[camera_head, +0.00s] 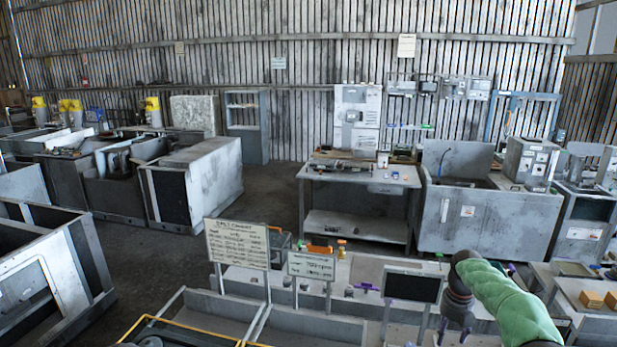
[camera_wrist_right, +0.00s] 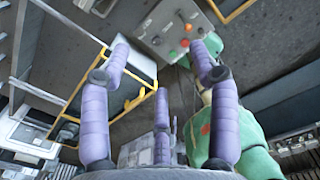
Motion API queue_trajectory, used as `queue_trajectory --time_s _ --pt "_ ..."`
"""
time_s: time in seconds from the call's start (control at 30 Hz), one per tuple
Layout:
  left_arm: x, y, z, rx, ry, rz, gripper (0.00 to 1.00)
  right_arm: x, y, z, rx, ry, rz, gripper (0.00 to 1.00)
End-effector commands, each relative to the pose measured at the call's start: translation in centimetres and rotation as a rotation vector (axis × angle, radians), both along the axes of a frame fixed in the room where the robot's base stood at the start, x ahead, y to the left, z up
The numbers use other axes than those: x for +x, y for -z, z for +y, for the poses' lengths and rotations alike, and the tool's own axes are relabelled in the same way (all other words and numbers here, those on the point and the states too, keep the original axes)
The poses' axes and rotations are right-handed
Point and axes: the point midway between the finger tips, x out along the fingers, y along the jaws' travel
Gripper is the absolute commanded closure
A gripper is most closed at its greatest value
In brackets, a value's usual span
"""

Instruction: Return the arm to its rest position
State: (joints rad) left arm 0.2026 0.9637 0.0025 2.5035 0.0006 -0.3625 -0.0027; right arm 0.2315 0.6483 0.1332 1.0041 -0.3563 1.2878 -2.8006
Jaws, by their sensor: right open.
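My right arm (camera_head: 505,300) comes in at the lower right of the head view, with a green sleeve and a dark joint at its bent end. Its fingers cannot be made out clearly there. In the wrist view my right gripper (camera_wrist_right: 160,68) shows purple segmented fingers spread apart, with nothing between them. Green parts of my arm show at the lower right of that view. My left gripper is in neither view.
A grey bench (camera_head: 335,222) carries two signboards and a dark screen (camera_head: 412,286) close to my right arm. A grey worktable (camera_head: 357,176) stands behind. Yellow-edged rails (camera_head: 170,322) show at the bottom. Dark open floor (camera_head: 262,190) lies between the worktable and the left cabinets.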

Motion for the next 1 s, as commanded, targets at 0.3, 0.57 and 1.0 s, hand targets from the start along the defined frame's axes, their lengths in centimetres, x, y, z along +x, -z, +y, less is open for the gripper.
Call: queue_trajectory --time_s 0.3,0.57,1.0 --pt "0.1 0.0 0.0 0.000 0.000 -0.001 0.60 -0.2 4.2 2.1 0.035 0.152 0.002 0.39" --pt "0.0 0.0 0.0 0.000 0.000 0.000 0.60 -1.0 9.4 4.8 0.081 0.363 0.010 0.39" --pt "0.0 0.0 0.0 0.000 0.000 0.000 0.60 -8.9 24.0 14.9 0.218 1.164 0.132 0.39"
